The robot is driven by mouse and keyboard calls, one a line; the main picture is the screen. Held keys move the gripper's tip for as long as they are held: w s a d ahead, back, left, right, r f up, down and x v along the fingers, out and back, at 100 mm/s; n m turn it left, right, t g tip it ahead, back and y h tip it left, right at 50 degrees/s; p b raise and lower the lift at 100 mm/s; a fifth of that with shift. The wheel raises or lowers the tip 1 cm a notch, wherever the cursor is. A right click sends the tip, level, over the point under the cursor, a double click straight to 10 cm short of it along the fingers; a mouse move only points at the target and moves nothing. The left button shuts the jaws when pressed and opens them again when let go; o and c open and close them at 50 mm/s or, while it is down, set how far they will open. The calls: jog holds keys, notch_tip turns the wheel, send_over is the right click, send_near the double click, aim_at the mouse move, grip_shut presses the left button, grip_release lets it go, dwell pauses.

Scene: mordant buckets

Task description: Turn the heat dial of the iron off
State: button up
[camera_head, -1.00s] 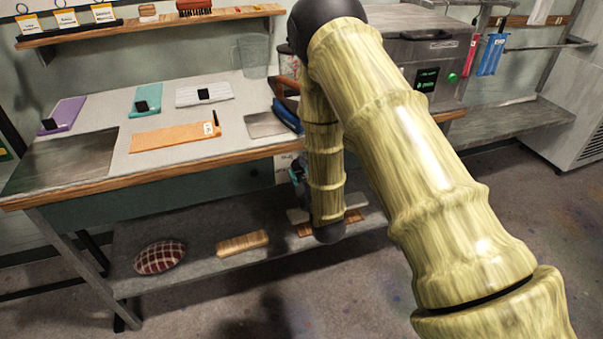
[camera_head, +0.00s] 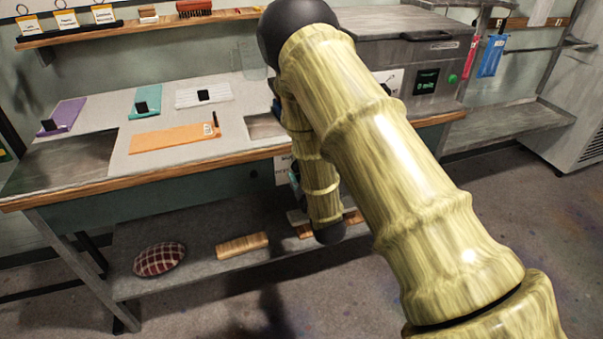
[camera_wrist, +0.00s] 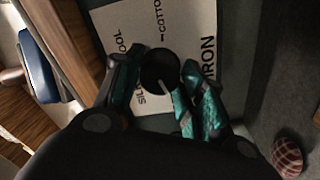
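In the wrist view the round black heat dial (camera_wrist: 160,68) has a pale pointer line slanting to the lower right. It sits on a light plate (camera_wrist: 195,22) lettered IRON, WOOL and COTTON, with SILK partly covered. My gripper (camera_wrist: 162,78) has its teal fingers on both sides of the dial, close to its edges. The fingers are apart, but I cannot tell whether they press on it. In the head view my arm hides the dial and most of the gripper. The plate's edge (camera_head: 283,166) shows on the bench front.
A blue object (camera_wrist: 38,68) lies on the bench top beyond the wooden edge (camera_wrist: 62,45). Swatches, including an orange one (camera_head: 172,137), lie on the bench (camera_head: 110,168). A checked cushion (camera_head: 160,259) and wooden pieces (camera_head: 242,245) are on the lower shelf (camera_head: 200,275).

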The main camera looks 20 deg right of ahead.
jog(key=shift+o, duration=1)
jog(key=shift+s, duration=0.1)
jog(key=s, duration=1.1)
jog(key=shift+s+d+f, duration=0.15)
jog(key=shift+s+f, duration=0.05)
jog(key=shift+s, duration=0.2)
